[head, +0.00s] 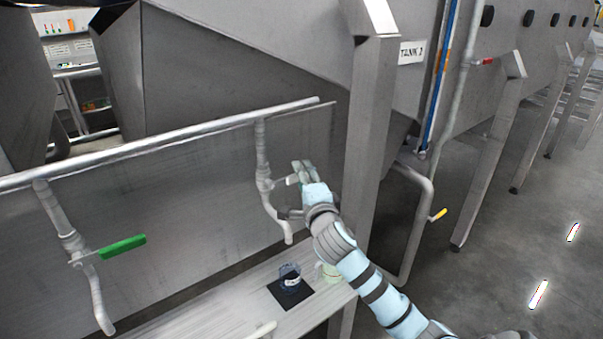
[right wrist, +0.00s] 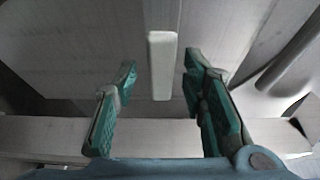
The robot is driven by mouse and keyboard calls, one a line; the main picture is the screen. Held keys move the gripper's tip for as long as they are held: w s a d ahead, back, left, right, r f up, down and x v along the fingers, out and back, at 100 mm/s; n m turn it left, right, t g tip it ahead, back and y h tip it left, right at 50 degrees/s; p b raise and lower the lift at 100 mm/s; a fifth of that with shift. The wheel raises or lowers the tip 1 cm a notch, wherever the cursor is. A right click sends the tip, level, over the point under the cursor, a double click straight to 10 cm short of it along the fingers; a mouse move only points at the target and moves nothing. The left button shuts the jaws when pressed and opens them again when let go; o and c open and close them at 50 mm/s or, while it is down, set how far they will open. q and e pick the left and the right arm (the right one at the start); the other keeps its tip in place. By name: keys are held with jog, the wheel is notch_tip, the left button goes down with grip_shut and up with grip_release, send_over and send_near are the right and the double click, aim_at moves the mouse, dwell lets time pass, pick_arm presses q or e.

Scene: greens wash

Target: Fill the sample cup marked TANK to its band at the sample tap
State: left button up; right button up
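My right gripper (head: 302,172) is at the middle tap (head: 265,185), whose spout ends above the shelf. In the right wrist view my right gripper (right wrist: 162,95) is open, with a pale tap handle (right wrist: 162,66) between and beyond its fingers, apart from both. A clear cup (head: 290,277) with a white label stands upright on a black mat (head: 304,297), below and near the spout. The label's text and the fill level are too small to read. A second, pale greenish cup (head: 329,271) stands to its right, partly hidden by my arm. My left gripper is out of view.
A green-handled tap (head: 122,246) hangs at left from a horizontal pipe (head: 160,138). A steel leg (head: 370,120) stands just right of my gripper. A sign (head: 411,52) reads TANK 2.

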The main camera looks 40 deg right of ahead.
jog(key=shift+w+d+r, duration=0.1)
jog(key=shift+w+d, duration=0.1)
jog(key=shift+w, duration=0.4)
jog(key=shift+c, duration=0.4)
grip_shut()
jog(key=n+b, duration=0.1)
jog(key=r+n+t+b, duration=0.1)
jog(key=n, duration=0.1)
jog(key=r+n+t+b, duration=0.1)
jog(key=b, duration=0.1)
jog(key=shift+a+r+n, duration=0.25)
jog(key=shift+a+n, duration=0.05)
jog(key=shift+r+n, duration=0.35)
jog(key=shift+n, duration=0.05)
jog(key=shift+r, duration=0.15)
jog(key=shift+o, duration=0.4)
grip_release()
jog(key=shift+a, duration=0.15)
